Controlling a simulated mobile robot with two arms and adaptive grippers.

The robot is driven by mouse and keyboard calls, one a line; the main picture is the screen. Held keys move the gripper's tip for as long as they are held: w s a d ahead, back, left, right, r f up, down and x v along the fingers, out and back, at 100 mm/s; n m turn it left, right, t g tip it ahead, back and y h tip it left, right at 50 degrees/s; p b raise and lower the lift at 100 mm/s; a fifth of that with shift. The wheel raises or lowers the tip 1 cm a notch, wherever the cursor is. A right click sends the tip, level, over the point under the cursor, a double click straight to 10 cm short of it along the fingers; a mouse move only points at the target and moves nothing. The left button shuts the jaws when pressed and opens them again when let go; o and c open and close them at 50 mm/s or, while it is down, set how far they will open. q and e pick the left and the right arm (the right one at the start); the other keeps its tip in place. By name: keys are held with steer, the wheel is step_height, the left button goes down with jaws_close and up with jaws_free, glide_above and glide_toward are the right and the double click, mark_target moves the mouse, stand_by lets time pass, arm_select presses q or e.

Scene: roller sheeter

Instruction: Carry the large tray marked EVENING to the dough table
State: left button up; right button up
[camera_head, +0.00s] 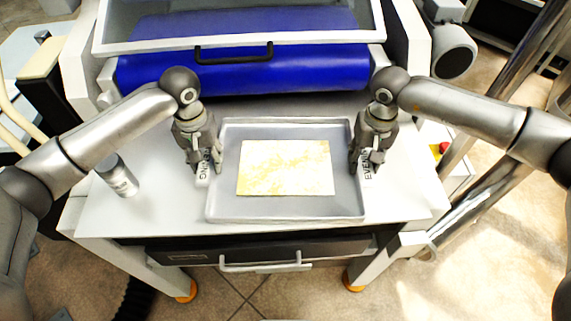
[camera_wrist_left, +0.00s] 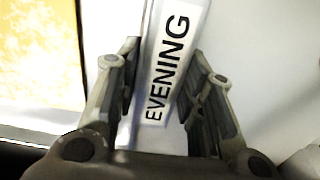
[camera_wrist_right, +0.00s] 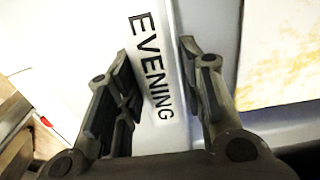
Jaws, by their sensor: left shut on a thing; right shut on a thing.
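The large grey tray (camera_head: 285,210) is at the white table in front of the blue roller, with a flat pale yellow sheet (camera_head: 285,167) in it. I cannot tell whether the tray touches the tabletop. My left gripper (camera_head: 203,168) is shut on its left rim, and my right gripper (camera_head: 367,166) is shut on its right rim. The rim between the left fingers reads EVENING in the left wrist view (camera_wrist_left: 168,65). The same word shows on the rim between the right fingers in the right wrist view (camera_wrist_right: 151,68).
A metal cylinder (camera_head: 117,176) stands on the white table (camera_head: 150,215), left of the tray. The blue roller (camera_head: 240,75) and a clear guard with a black handle (camera_head: 234,54) are behind. A dark drawer (camera_head: 260,250) is below the front edge. Metal posts (camera_head: 500,90) stand at right.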

arm_select(q)
jaws_close()
arm_select(e)
jaws_close()
arm_select(q)
steer(key=shift+w+r, duration=0.1)
steer(key=shift+r, duration=0.15)
arm_select(e)
steer(key=shift+r, duration=0.25)
